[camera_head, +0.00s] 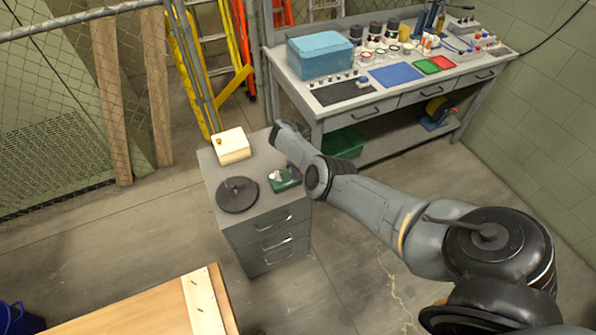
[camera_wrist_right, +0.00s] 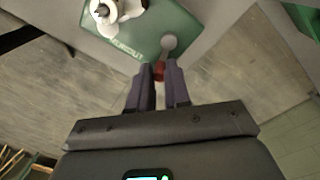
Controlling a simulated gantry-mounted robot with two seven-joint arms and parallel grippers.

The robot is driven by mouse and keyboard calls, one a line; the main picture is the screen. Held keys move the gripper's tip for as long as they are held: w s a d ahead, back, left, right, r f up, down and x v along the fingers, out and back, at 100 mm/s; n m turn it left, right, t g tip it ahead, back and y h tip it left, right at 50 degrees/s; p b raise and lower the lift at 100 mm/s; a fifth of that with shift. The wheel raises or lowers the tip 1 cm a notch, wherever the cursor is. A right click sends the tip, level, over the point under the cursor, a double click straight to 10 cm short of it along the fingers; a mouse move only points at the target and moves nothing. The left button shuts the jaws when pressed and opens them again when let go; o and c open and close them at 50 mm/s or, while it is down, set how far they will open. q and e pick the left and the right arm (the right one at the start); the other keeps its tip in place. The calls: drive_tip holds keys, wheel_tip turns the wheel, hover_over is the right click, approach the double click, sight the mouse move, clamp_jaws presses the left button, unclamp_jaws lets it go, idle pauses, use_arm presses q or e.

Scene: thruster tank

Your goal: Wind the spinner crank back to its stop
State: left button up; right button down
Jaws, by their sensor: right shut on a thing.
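The spinner is a green base (camera_head: 281,186) with a small white part on top, on the grey drawer cabinet. In the right wrist view, the green base (camera_wrist_right: 165,22) fills the top middle, with the white part (camera_wrist_right: 118,12) at its upper left. A grey crank arm (camera_wrist_right: 168,43) hangs over its near edge and ends in a red knob (camera_wrist_right: 159,72). My right gripper (camera_wrist_right: 161,72) is shut on the red knob, which is mostly hidden between its dark fingers. In the head view, my right gripper (camera_head: 292,172) is beside the green base, partly hidden by my wrist. My left gripper is not in view.
A dark round plate (camera_head: 237,194) and a cream box (camera_head: 231,146) with a small orange knob share the cabinet top (camera_head: 212,172). A workbench (camera_head: 390,95) with jars and trays stands behind. Wire fencing and ladders are at the back left.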

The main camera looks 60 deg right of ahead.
drive_tip(key=shift+w+a+m+b, duration=0.15)
drive_tip(key=shift+m+b, duration=0.25)
drive_tip(key=shift+m, duration=0.45)
drive_tip(key=shift+w+a+m+b, duration=0.1)
drive_tip(key=shift+a+m+b, duration=0.25)
drive_tip(key=shift+m, duration=0.5)
drive_tip(key=c, duration=1.1)
unclamp_jaws()
drive_tip(key=shift+r, duration=0.1)
drive_tip(key=shift+d+r+p, duration=0.15)
drive_tip(key=shift+r+p, duration=1.1)
drive_tip(key=shift+r, duration=1.45)
drive_tip(key=shift+d+r+p, duration=0.1)
drive_tip(key=shift+r+p, duration=1.15)
drive_tip(key=shift+r, duration=1.4)
